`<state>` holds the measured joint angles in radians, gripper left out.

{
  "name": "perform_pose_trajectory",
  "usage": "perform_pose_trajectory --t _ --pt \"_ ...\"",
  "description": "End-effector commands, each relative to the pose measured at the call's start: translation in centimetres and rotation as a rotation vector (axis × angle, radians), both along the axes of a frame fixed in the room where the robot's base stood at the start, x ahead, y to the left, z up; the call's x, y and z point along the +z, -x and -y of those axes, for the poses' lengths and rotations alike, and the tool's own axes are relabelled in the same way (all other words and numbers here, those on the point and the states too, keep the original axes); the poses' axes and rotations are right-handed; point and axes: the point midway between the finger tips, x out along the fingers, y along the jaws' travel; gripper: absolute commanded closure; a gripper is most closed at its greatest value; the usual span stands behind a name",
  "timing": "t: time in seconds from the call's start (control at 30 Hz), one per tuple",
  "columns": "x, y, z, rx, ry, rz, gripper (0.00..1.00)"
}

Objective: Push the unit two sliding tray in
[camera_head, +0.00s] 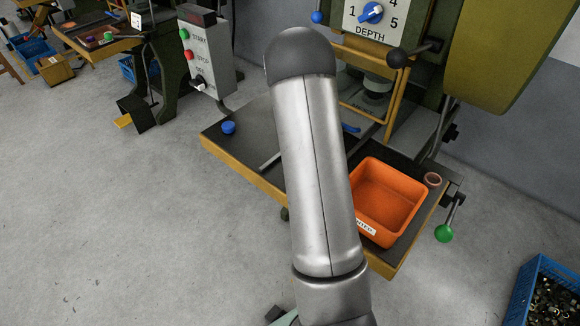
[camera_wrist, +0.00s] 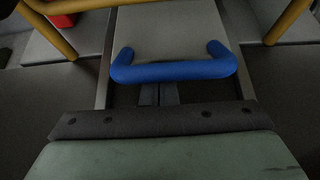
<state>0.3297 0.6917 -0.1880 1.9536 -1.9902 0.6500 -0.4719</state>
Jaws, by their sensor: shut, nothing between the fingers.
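The sliding tray (camera_wrist: 168,25) is a grey plate with a blue bar handle (camera_wrist: 172,70) at its near edge, lying between two metal rails in the wrist view. My gripper (camera_wrist: 159,92) is shut and empty. Its two fingers sit side by side just at the near side of the handle's bar, around its middle. I cannot tell whether they touch it. In the head view a bit of the blue handle (camera_head: 351,128) shows beside my arm. My arm hides most of the tray and my gripper there.
An orange bin (camera_head: 388,196) stands on the table right of my arm, with a copper coil (camera_head: 432,180) beside it. A blue knob (camera_head: 228,127) is at the table's left. Yellow guard bars (camera_wrist: 290,20) flank the tray. A green-knobbed lever (camera_head: 444,233) hangs at the right.

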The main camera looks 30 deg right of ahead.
Motion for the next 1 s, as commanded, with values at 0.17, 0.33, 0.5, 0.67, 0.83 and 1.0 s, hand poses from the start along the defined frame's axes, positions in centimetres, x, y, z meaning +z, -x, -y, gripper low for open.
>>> perform_pose_trajectory --t 0.17,0.33,0.5,0.67,0.83,1.0 --pt "0.5 0.0 0.4 -0.004 0.017 0.005 1.0" --pt "0.4 0.8 -2.1 -0.002 0.013 0.007 1.0" --pt "1.8 2.0 -5.8 -0.002 0.007 0.007 1.0" --pt "3.5 2.9 -8.9 -0.001 0.006 0.006 1.0" --pt "4.7 3.6 -11.1 -0.003 0.004 0.006 1.0" --pt "5.2 4.0 -12.1 -0.004 0.004 0.002 1.0"
